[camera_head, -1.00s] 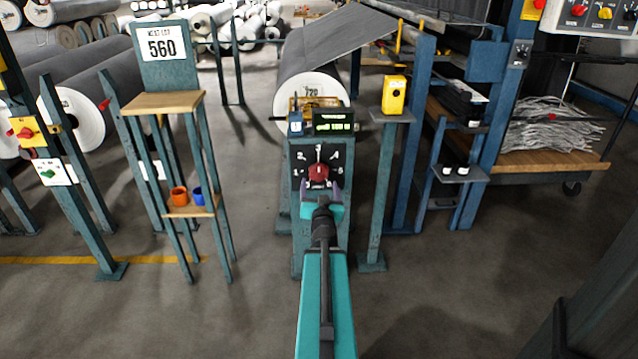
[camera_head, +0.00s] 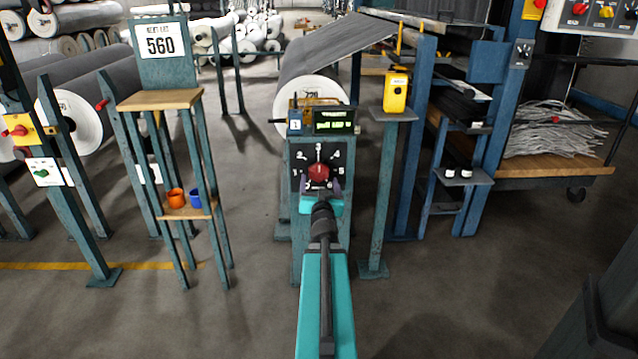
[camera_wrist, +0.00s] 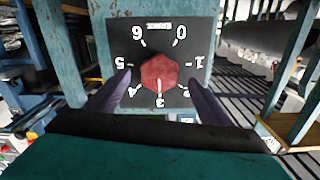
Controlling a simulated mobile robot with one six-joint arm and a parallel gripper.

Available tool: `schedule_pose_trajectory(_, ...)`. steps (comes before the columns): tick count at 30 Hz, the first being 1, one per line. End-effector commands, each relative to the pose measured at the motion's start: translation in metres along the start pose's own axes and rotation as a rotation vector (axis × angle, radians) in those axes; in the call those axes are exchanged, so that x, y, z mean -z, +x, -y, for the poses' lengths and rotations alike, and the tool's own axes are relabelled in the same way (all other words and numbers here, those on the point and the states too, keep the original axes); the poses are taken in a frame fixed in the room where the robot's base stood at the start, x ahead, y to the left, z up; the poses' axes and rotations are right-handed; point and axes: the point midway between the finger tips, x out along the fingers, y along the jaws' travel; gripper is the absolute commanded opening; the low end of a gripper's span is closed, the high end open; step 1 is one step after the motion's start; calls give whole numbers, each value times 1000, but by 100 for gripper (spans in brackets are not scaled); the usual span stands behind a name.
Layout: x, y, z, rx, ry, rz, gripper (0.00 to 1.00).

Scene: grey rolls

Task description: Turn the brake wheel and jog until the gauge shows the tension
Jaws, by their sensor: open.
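The red brake wheel (camera_head: 319,173) sits on a black dial plate (camera_head: 334,155) with numbers, on the front of a teal post. In the wrist view the wheel (camera_wrist: 159,73) shows a white pointer line towards 3, and the picture is upside down. My gripper (camera_head: 320,187) is open, its two purple fingers on either side of the wheel; in the wrist view the fingers (camera_wrist: 158,92) stand apart from it. The gauge (camera_head: 334,121), a green-lit display, is above the dial; its text is too small to read surely.
A grey fabric roll (camera_head: 306,95) with a 720 label is behind the post. A yellow box (camera_head: 396,92) stands on a post to the right. A stand with a 560 sign (camera_head: 160,44) and two cups is to the left. Open floor lies in front.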

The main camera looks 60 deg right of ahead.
Motion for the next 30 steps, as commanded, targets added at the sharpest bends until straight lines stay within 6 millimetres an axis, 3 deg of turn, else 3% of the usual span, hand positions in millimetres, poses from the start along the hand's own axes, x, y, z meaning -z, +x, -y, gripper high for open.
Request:
schedule_pose_trajectory(11, -1, 13, -2, -5, 0, -5, 74)
schedule_pose_trajectory(21, 1, 36, -2, -6, 0, -2, 74)
schedule_pose_trajectory(30, 2, 40, -2, -6, 1, -3, 74)
